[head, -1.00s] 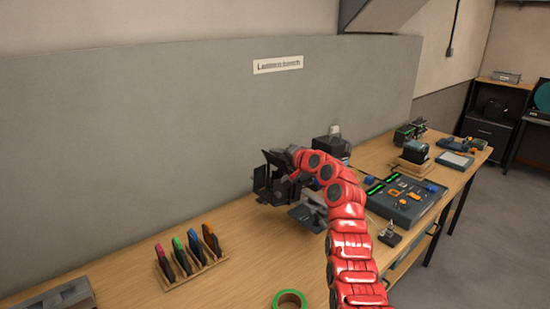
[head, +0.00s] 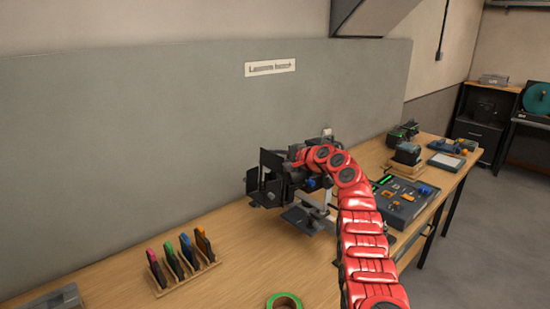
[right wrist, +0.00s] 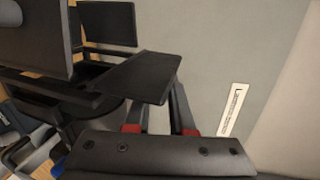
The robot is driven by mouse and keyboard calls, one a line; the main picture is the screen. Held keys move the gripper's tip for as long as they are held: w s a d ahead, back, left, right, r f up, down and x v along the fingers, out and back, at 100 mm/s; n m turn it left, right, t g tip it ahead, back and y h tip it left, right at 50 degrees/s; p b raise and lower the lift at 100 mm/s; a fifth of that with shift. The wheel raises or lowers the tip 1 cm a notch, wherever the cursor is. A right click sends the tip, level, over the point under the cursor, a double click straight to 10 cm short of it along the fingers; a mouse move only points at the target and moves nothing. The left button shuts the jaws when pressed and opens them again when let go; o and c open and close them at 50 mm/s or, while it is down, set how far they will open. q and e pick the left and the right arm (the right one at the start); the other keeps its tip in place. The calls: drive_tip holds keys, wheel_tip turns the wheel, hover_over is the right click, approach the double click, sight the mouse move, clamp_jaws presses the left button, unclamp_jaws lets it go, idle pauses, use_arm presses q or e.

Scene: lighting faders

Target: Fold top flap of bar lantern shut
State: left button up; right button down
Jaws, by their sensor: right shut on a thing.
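The bar lantern (head: 269,190) is a black fixture with several dark flaps, standing on the wooden bench in the head view. My right gripper (head: 285,172) is at its upper right side, at the end of the red arm. In the right wrist view, my right gripper's two dark fingers with red bands (right wrist: 163,98) are shut on a black flap (right wrist: 142,76), which sticks out at a tilt. Another flap (right wrist: 106,22) stands behind it, and a larger one (right wrist: 32,38) is at upper left. My gripper and wrist partly hide the lantern in the head view. My left gripper is out of view.
A wooden rack (head: 188,276) of coloured-topped pieces stands left of the lantern. A green tape roll (head: 284,301) lies at the front. A fader console (head: 402,200) is to the right, partly behind my arm. A grey panel (head: 150,160) backs the bench.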

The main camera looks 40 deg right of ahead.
idle(0.3)
drive_tip(key=c, duration=0.8)
unclamp_jaws()
drive_tip(key=shift+o, duration=0.2)
drive_tip(key=shift+f, duration=0.1)
